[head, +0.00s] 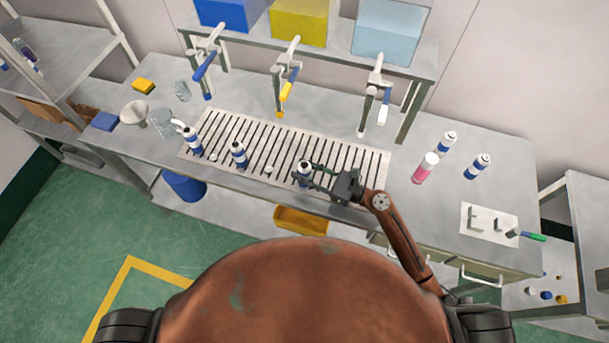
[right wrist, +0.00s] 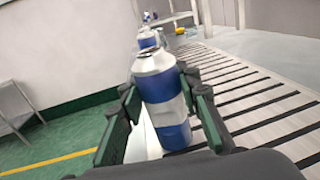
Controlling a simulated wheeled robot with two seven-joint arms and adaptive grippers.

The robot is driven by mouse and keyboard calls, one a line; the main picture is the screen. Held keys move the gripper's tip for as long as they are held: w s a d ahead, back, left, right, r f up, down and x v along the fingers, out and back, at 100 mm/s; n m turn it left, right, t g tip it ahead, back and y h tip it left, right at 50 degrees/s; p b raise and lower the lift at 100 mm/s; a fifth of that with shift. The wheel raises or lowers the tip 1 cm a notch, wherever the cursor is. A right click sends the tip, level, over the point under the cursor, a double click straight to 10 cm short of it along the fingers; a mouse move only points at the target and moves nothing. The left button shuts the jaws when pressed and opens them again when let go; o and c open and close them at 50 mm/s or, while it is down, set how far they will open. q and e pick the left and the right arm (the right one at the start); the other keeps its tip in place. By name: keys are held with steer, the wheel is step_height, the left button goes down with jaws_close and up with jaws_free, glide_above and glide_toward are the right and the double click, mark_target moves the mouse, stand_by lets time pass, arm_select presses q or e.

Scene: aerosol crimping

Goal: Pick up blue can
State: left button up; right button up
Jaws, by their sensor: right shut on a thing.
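A blue and white can (head: 304,172) stands upright on the slotted drain grate, near its front edge. My right gripper (head: 312,176) reaches it from the right and is shut on it. In the right wrist view the can (right wrist: 163,100) sits between the two green-padded fingers of my right gripper (right wrist: 165,108). Two more blue and white cans stand on the grate to the left, one nearer (head: 238,155) and one at the far left (head: 192,141). My left gripper is not in view.
On the right of the bench stand two blue and white cans (head: 446,144) (head: 478,166) and a pink one (head: 425,168). Three dispensing taps (head: 285,85) hang above the grate (head: 340,158). Small white caps lie on the grate. A funnel (head: 135,112) and glassware stand left.

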mark_target(310, 169)
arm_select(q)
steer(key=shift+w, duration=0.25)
arm_select(e)
steer(key=shift+c, duration=1)
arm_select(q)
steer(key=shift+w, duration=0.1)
arm_select(e)
steer(key=shift+r, duration=0.15)
steer(key=shift+r, duration=0.3)
step_height(310, 169, up, 2)
steer(key=shift+r+p, duration=0.1)
steer(key=shift+p, duration=0.3)
steer(key=s+d+r+p, duration=0.2)
steer(key=s+d+r, duration=0.3)
steer(key=s+r, duration=0.65)
arm_select(q)
steer(key=b, duration=0.3)
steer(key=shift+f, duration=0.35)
arm_select(e)
steer(key=w+d+f+t, duration=0.1)
steer(key=w+d+f, duration=0.1)
steer(key=d, duration=0.6)
steer(key=w+d+f+m+t+h, duration=0.1)
steer(key=w+d+f, duration=0.1)
steer(key=w+d, duration=0.3)
steer(key=d, duration=0.3)
steer(key=shift+m, duration=0.3)
